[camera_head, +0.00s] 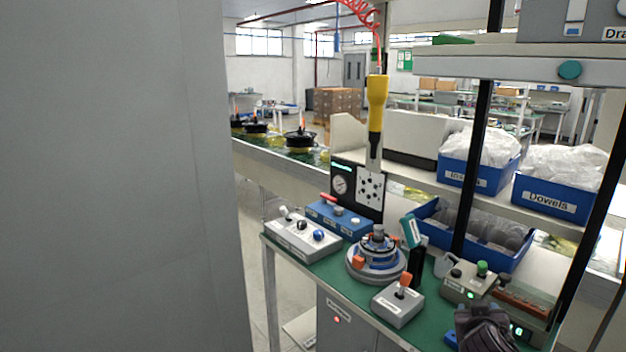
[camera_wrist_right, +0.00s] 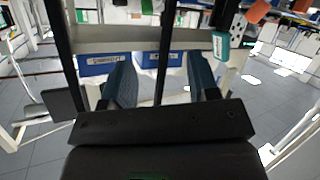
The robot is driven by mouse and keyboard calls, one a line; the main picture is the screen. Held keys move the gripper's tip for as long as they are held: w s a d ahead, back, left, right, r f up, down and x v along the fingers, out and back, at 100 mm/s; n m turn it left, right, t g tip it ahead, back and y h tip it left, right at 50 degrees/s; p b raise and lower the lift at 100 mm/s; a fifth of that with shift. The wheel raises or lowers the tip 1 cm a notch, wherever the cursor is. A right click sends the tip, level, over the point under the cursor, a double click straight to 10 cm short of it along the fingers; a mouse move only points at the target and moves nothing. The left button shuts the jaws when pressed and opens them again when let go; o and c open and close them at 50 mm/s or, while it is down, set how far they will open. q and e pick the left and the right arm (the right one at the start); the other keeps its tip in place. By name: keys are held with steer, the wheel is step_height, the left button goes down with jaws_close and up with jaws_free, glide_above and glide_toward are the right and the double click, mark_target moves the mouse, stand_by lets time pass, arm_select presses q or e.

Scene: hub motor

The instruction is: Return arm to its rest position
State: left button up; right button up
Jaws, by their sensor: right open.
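My right gripper (camera_wrist_right: 163,75) is open in the wrist view, its two dark blue fingers wide apart with nothing held between them. In the head view a dark part, which looks like the same gripper (camera_head: 485,328), shows at the bottom right edge, over the front right of the green bench (camera_head: 340,281). I cannot tell whether it touches anything there. My left gripper is not in view. The hub motor (camera_head: 376,262) sits on a round grey base on the bench, left of the right gripper.
A control box (camera_head: 398,304) and a button box (camera_head: 470,283) stand close to the right gripper. Blue bins (camera_head: 547,199) sit on the shelf behind. A yellow hanging tool (camera_head: 376,104) is above the bench. Dark uprights rise at right. A large grey surface (camera_head: 110,180) fills the left.

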steer(key=s+a+f+n+t+y, duration=0.2)
steer(key=s+a+f+n+y, duration=0.3)
steer(key=a+n+y, duration=0.15)
steer(key=s+f+m+g, duration=0.1)
steer(key=s+f+m, duration=0.1)
steer(key=s+f, duration=0.5)
steer(key=s+f+m+g, duration=0.1)
steer(key=s+f, duration=0.6)
steer(key=s, duration=0.8)
steer(key=shift+a+f+m+g, duration=0.2)
steer(key=shift+f+m+g, duration=0.15)
steer(key=shift+g, duration=0.15)
steer(key=shift+h, duration=0.25)
